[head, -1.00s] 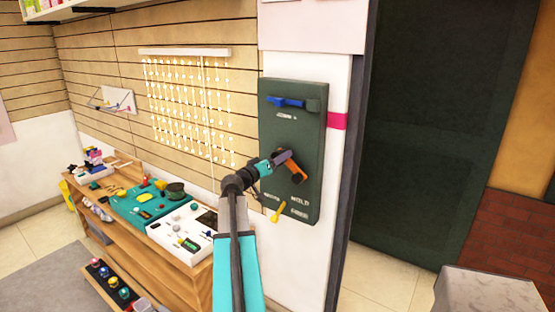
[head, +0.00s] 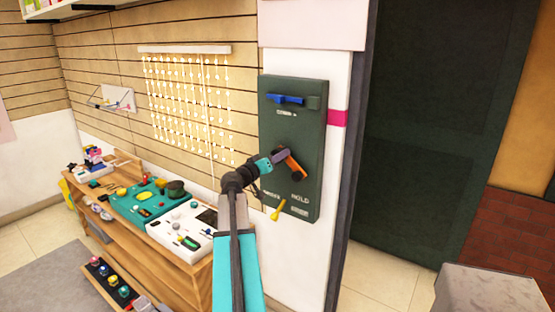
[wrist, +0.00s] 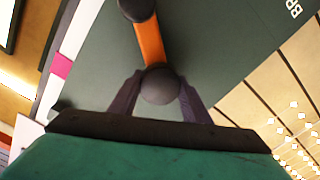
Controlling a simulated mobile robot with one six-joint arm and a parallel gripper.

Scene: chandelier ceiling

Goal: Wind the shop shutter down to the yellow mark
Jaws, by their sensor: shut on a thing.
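A dark green control panel (head: 300,125) is fixed to a white post. On it is a crank with an orange arm (head: 294,164) and a dark round knob (wrist: 160,86) at its end. My gripper (head: 279,156) is shut on this knob, one finger on each side in the wrist view. The crank's black hub (wrist: 137,8) shows at the top there. A blue lever (head: 286,98) sits above the crank and a yellow lever (head: 278,211) below it. A large dark green surface (head: 430,130), perhaps the shutter, fills the opening at right. I cannot make out a yellow mark on it.
A wooden bench (head: 137,244) with a teal tray (head: 125,206) and a white tray (head: 165,236) stands left of my arm. A string-light board (head: 188,105) hangs above. A pink band (head: 337,118) marks the post. A grey block (head: 490,290) is at lower right.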

